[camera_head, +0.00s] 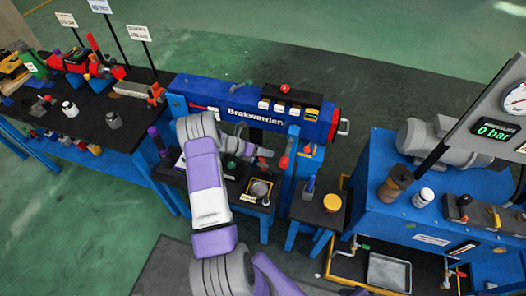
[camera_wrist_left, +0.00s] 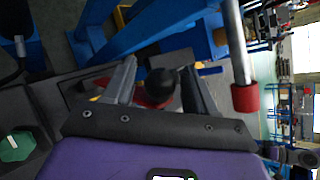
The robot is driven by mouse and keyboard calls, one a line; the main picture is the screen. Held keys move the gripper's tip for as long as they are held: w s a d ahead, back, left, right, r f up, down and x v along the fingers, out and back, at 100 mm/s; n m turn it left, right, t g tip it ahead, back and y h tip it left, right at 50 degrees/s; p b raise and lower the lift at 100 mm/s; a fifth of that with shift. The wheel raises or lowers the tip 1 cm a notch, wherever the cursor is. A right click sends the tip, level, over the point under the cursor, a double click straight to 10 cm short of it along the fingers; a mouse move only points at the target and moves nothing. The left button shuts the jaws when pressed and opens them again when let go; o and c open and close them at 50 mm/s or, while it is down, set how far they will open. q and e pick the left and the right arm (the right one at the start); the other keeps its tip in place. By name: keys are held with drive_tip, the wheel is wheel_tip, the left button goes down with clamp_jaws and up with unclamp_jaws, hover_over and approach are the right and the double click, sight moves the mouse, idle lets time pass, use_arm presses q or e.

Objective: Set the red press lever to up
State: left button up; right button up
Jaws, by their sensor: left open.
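A lever with a red grip (camera_head: 285,161) hangs at the right end of the blue press frame (camera_head: 247,105) in the head view. It appears to be the red press lever, and its grip points down. In the left wrist view its silver rod ends in the red grip (camera_wrist_left: 244,97), to the right of my fingers and apart from them. My left gripper (camera_head: 264,153) is just left of the grip in the head view. In the wrist view the left gripper (camera_wrist_left: 158,85) is open, with a black ball knob (camera_wrist_left: 161,82) showing between its fingers. My right gripper is out of view.
A small black stand with a yellow-topped item (camera_head: 332,202) is right of the press. A blue bench with a motor (camera_head: 430,140) and gauge panel stands farther right. A dark workbench (camera_head: 95,140) is at left. Green floor is free behind.

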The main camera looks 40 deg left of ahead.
use_arm(q)
drive_tip(key=v, duration=0.7)
drive_tip(key=shift+s, duration=0.15)
drive_tip(key=shift+a, duration=0.1)
